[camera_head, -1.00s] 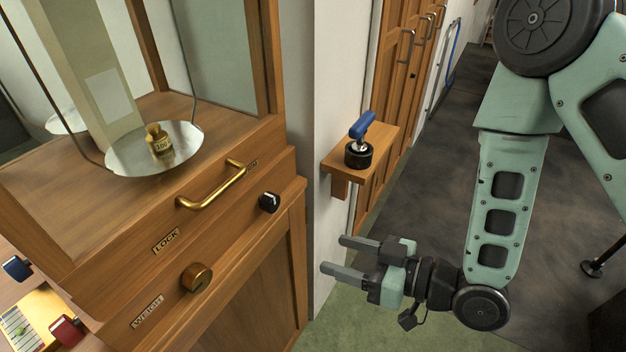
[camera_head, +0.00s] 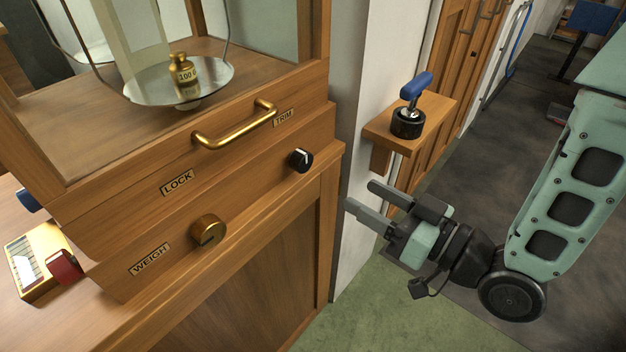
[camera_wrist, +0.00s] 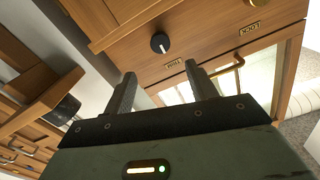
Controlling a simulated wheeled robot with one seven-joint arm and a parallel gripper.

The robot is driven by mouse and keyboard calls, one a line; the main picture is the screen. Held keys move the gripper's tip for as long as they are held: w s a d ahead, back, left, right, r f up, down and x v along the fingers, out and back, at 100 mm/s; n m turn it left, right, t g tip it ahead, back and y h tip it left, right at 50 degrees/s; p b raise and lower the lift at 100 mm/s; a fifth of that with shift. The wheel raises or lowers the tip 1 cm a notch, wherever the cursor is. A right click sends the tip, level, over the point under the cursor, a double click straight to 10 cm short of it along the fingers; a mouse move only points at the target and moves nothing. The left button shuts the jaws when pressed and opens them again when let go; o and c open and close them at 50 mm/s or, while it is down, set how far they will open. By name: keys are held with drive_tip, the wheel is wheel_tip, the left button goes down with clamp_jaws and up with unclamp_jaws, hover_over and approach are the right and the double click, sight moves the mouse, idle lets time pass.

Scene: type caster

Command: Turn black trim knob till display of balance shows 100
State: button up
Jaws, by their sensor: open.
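The black trim knob (camera_head: 300,160) with a white pointer line sits on the wooden front of the balance, below the TRIM label (camera_head: 284,117). In the wrist view the knob (camera_wrist: 160,43) lies beyond the fingertips, a little above the gap between them. My gripper (camera_head: 362,200) is open and empty, to the right of the knob and apart from it. In the wrist view its two fingers (camera_wrist: 160,75) stand apart. A brass weight (camera_head: 182,70) marked 100 stands on the balance's round pan (camera_head: 140,90). No display reading can be made out.
A small wooden shelf (camera_head: 385,130) holding a blue-handled black tool (camera_head: 409,118) juts from the wall above my gripper. Open floor lies below right.

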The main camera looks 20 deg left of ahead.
sight(307, 163)
drive_tip(key=b+x, duration=0.1)
drive_tip(key=x, duration=0.9)
drive_tip(key=shift+a+r, duration=0.1)
drive_tip(key=shift+a, duration=0.2)
drive_tip(key=shift+w+a, duration=0.3)
drive_tip(key=shift+a, duration=0.2)
drive_tip(key=c, duration=1)
